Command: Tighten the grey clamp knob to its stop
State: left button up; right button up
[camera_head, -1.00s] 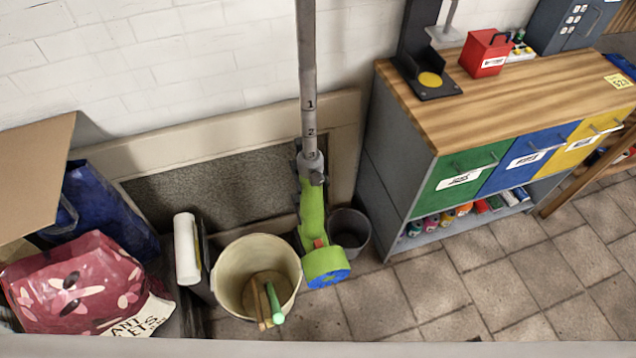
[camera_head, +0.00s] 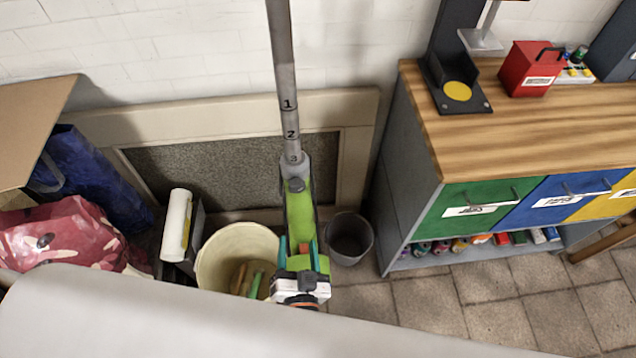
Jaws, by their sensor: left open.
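A green tool (camera_head: 299,212) with a grey pole (camera_head: 283,85) marked 1, 2 and 3 leans against the wall. The grey clamp knob (camera_head: 296,184) sits at the top of its green body, just below the pole's collar. My left gripper (camera_head: 300,245) is open in front of the lower green body, below the knob and apart from it. It hides the tool's lower end. Whether its fingers touch the tool cannot be told. My right gripper is not in view.
A cream bucket (camera_head: 213,260) stands left of the tool, and a dark bin (camera_head: 349,239) stands right. A wood-topped cabinet (camera_head: 520,121) with coloured drawers is further right. A blue bag (camera_head: 105,195) and a pink bag (camera_head: 60,235) are at left. Floor tiles at lower right are clear.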

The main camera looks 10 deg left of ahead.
pick_arm(q)
jog(key=t, duration=0.1)
send_near(297, 190)
jog(key=shift+n, duration=0.4)
jog(key=p+x, duration=0.4)
jog(key=x, duration=0.4)
jog(key=shift+w+r, duration=0.1)
jog(key=shift+w, duration=0.1)
jog(key=shift+w+a, duration=0.1)
jog(key=shift+w, duration=0.4)
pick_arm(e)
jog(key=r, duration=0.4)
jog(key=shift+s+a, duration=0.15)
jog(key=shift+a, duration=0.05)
